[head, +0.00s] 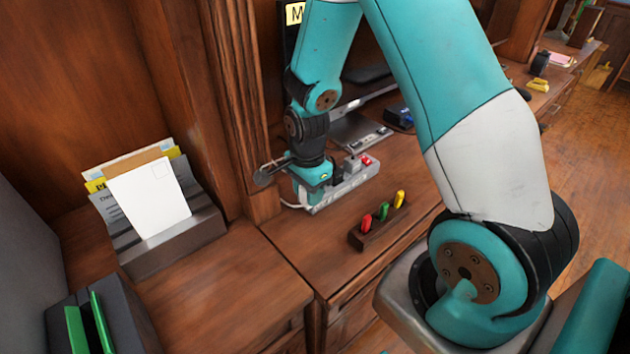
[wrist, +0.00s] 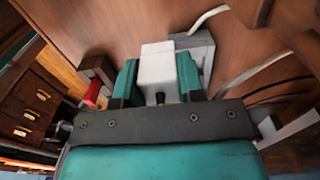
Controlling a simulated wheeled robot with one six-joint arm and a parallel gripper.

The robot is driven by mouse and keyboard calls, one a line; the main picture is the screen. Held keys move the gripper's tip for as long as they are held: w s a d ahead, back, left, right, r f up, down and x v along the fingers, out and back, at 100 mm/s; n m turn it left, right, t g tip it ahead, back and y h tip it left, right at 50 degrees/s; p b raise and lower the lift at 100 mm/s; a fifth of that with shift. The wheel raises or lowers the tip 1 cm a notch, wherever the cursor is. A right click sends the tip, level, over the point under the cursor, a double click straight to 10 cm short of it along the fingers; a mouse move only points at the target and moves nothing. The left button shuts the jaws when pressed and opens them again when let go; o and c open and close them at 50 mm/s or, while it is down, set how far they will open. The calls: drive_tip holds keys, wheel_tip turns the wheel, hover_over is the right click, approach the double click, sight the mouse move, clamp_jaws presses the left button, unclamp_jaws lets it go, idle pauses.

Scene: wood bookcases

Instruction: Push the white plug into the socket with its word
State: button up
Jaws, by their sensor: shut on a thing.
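My gripper (head: 311,182) is shut on the white plug (wrist: 158,66), which sits between its two teal fingers in the wrist view. In the head view my gripper hangs over the near left end of the pale grey socket strip (head: 345,188) and hides the plug. The strip also shows behind the plug in the wrist view (wrist: 205,56). I cannot tell whether the plug touches the strip. A red plug or switch (head: 366,160) shows at the strip's far end. No words on the sockets are legible.
A wooden rack (head: 366,233) with red (head: 367,221), green (head: 384,210) and yellow (head: 400,198) plugs stands in front of the strip. A carved post (head: 236,110) rises close on the left. A letter holder (head: 170,249) stands further left. White cable leaves the strip.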

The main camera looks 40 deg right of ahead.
drive_tip(key=w+d, duration=0.2)
drive_tip(key=w+d+p, duration=0.1)
drive_tip(key=d, duration=0.1)
drive_tip(key=shift+w+d, duration=0.4)
wheel_tip(320, 180, down, 3)
drive_tip(key=shift+r+p, duration=0.1)
drive_tip(key=shift+p, duration=0.2)
drive_tip(key=shift+c, duration=0.4)
drive_tip(key=shift+f, duration=0.45)
clamp_jaws()
drive_tip(key=o, duration=0.8)
unclamp_jaws()
drive_tip(key=shift+c, duration=0.2)
drive_tip(key=shift+o, duration=1.1)
drive_tip(key=shift+r, duration=0.1)
